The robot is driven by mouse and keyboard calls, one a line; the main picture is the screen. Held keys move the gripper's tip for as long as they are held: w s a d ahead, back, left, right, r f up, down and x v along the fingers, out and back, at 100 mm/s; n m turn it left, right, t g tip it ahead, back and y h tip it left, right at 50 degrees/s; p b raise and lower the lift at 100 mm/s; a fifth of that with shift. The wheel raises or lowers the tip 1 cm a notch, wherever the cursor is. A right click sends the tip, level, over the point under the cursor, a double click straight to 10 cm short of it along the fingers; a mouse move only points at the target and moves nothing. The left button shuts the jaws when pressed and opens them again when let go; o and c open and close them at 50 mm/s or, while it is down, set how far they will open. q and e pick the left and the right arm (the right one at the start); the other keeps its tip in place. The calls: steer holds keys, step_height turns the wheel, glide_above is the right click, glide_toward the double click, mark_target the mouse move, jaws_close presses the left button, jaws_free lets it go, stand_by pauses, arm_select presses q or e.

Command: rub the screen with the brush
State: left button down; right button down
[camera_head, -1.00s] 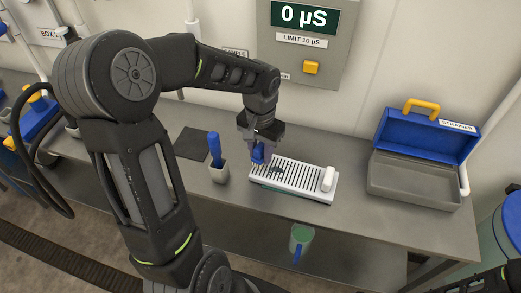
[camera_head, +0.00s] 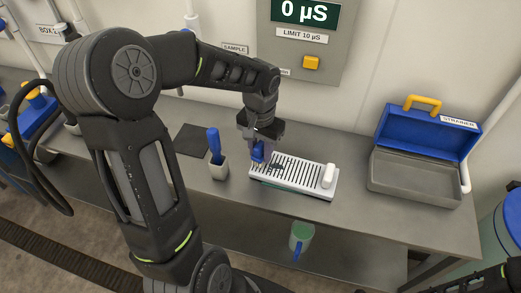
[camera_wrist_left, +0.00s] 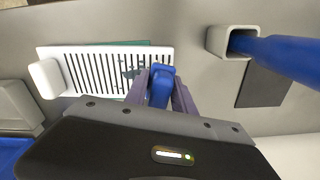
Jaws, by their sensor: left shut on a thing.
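The screen is a white slotted panel (camera_head: 300,177) lying on the bench, with a green edge beneath it. It shows in the left wrist view (camera_wrist_left: 86,67), with a dark blotch across some slots near the gripper. My left gripper (camera_head: 258,160) is shut on a blue block-like piece (camera_wrist_left: 161,86), which looks like the brush. It is at the left end of the screen, beside the blotch. Bristles are hidden, so I cannot tell whether they touch the screen. My right gripper is not in view.
A pale cup (camera_head: 219,171) holding a blue handle (camera_head: 213,141) stands left of the screen. A white block (camera_head: 328,176) sits on the screen's right end. An open blue and grey box (camera_head: 415,180) is at right.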

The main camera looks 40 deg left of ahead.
mark_target(290, 172)
arm_select(q)
steer(key=shift+f+b, duration=0.6)
steer(key=shift+f, duration=0.2)
steer(key=shift+d, duration=0.1)
steer(key=shift+w+d+r+b, duration=0.1)
steer(key=shift+w+d+b, duration=0.15)
steer(key=shift+d, duration=0.75)
steer(key=shift+w+d+b, duration=0.15)
steer(key=shift+w+d, duration=0.15)
steer(key=shift+d, duration=0.7)
steer(key=shift+w+d+b, duration=0.25)
steer(key=shift+d+b, duration=0.05)
steer(key=shift+d, duration=0.45)
steer(key=shift+w+d+b, duration=0.15)
steer(key=shift+d, duration=0.5)
steer(key=shift+w+d+b, duration=0.15)
steer(key=shift+d, duration=0.5)
